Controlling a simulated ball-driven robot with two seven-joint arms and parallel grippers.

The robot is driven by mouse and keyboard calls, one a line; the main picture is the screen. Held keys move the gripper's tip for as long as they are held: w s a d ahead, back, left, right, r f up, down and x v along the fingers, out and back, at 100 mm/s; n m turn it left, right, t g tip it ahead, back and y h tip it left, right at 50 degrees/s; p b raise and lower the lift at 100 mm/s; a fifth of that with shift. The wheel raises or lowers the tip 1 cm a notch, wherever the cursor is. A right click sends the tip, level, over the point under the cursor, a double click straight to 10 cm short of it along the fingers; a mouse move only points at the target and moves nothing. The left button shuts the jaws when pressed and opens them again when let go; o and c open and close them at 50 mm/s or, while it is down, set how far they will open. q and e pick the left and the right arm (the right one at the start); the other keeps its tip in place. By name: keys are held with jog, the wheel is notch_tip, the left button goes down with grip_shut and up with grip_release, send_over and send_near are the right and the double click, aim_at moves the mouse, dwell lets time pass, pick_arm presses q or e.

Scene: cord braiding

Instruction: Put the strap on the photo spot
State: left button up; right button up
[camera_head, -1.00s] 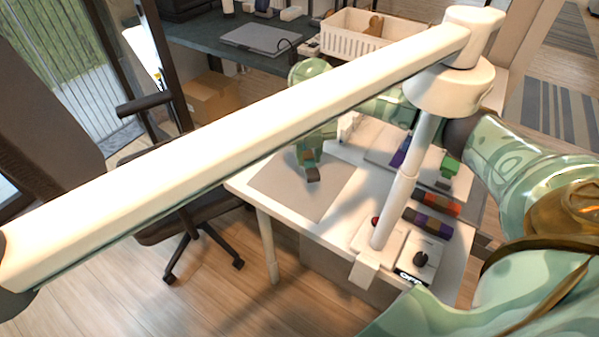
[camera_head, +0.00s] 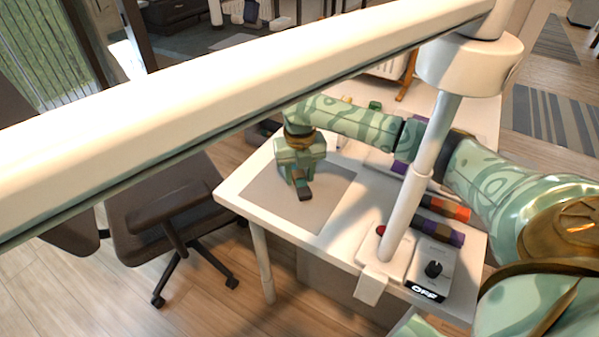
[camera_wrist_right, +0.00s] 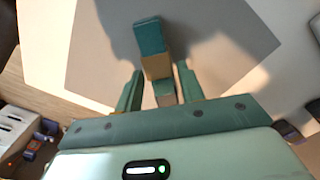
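The strap is a short banded piece of teal, tan and grey-teal. It shows in the right wrist view (camera_wrist_right: 153,45) between the two fingers, over the grey mat. In the head view the strap's dark end (camera_head: 305,194) shows just below my right gripper (camera_head: 301,178). I cannot tell whether the strap touches the mat. The grey mat (camera_head: 325,208), seemingly the photo spot, lies flat at the table's left side. My left gripper is not in view.
A white post (camera_head: 408,190) stands on the table, beside a box with a black knob (camera_head: 433,269) and an OFF label. Banded straps (camera_head: 440,232) lie right of the post. A dark office chair (camera_head: 160,200) stands left of the table.

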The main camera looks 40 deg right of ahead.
aim_at(300, 177)
jog(key=shift+o, duration=0.5)
jog(key=shift+r, duration=0.1)
pick_arm(q)
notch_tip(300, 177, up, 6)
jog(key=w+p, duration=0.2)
jog(key=p, duration=0.4)
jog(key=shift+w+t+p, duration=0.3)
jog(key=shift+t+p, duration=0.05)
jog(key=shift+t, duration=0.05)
pick_arm(e)
notch_tip(300, 177, up, 12)
